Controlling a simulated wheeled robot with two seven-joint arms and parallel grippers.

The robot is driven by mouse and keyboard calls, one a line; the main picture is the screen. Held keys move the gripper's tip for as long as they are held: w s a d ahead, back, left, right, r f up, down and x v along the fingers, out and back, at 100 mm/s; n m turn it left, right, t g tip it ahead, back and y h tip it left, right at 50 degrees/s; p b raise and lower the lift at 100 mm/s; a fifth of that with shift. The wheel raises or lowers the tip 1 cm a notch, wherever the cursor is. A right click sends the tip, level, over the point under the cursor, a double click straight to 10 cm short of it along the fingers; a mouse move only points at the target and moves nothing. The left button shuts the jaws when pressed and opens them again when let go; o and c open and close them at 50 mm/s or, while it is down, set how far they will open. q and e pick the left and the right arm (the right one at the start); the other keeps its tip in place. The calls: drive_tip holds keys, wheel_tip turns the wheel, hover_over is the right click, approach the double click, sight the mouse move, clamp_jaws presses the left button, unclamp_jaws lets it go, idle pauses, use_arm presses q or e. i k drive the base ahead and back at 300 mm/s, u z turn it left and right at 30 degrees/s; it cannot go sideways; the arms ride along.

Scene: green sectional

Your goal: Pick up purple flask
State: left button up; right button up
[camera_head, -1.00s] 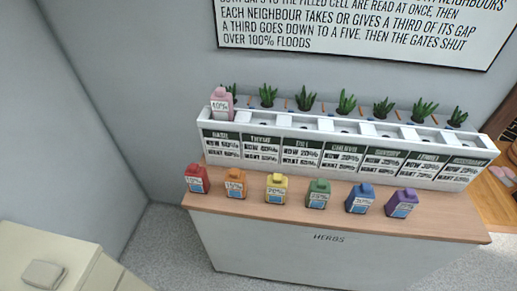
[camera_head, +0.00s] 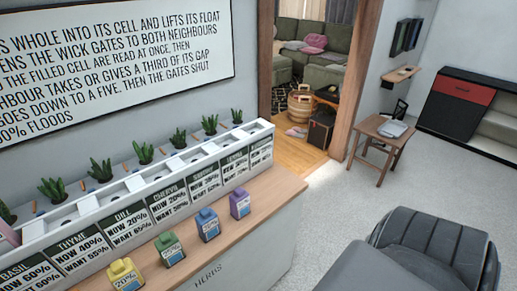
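The purple flask (camera_head: 240,204) stands upright on the wooden counter top (camera_head: 276,197), in front of the white herb planter (camera_head: 95,205). It is the farthest flask along the row, closest to the counter's right end. A blue flask (camera_head: 207,225), a green flask (camera_head: 170,250) and a yellow flask (camera_head: 125,275) stand in the same row toward the lower left. Neither of my grippers shows in the head view.
A doorway to a room with a green sofa (camera_head: 340,40) opens behind the counter's end. A small wooden table (camera_head: 376,130) and a black-and-red cabinet (camera_head: 462,100) stand to the right. A dark padded chair-like shape (camera_head: 425,245) fills the lower right. Grey floor (camera_head: 345,205) lies clear between.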

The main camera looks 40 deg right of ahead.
sight(240, 205)
drive_tip(key=z, duration=3.5)
drive_tip(key=i, duration=2.05)
drive_tip(key=u, duration=2.8)
